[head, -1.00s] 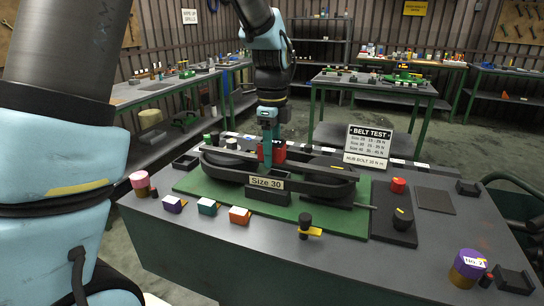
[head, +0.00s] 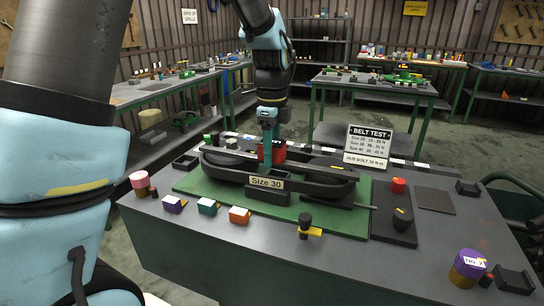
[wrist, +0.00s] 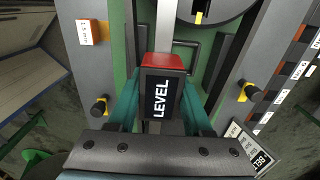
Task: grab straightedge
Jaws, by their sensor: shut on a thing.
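The straightedge shows as a long narrow grey bar (head: 322,167) lying along the top of the dark belt rig (head: 268,196) labelled Size 30. A red and black block (head: 279,152) stands on the bar; in the wrist view this block (wrist: 163,62) reads LEVEL. My gripper (head: 267,160) points down from above with its teal fingers on both sides of the block. In the wrist view my gripper (wrist: 160,100) is shut on this block. The bar (wrist: 164,22) runs on past it. The fingertips and the bar's underside are hidden.
The rig sits on a green plate (head: 188,183) on a dark table. Purple (head: 173,204), teal (head: 207,207) and orange (head: 240,215) blocks line the front. A BELT TEST sign (head: 367,146) stands behind right. A black-and-yellow knob (head: 305,225) stands at the plate's front edge.

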